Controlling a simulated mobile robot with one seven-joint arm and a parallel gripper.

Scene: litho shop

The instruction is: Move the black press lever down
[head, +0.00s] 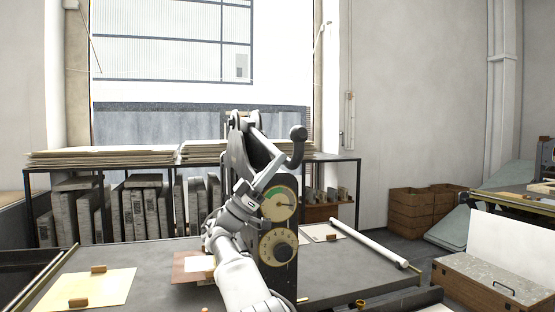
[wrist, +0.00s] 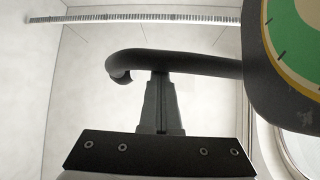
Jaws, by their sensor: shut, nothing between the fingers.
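The black press lever (head: 297,146) sticks out to the right of the press, with its rounded end raised. In the wrist view the lever (wrist: 195,64) runs across the picture as a dark bar, curving down at its left end. My gripper (head: 279,163) is at the lever, in front of the press. In the wrist view my gripper (wrist: 159,75) has its fingers together, empty, with the tips at the bar's edge. The fingers are not around the bar; whether they touch it I cannot tell.
The press carries a green-and-cream dial (head: 281,204) and a lower round dial (head: 276,247). On the bench lie a cream sheet (head: 103,290) with wooden blocks and a white roller (head: 368,244). A rack of stone slabs (head: 146,211) stands behind.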

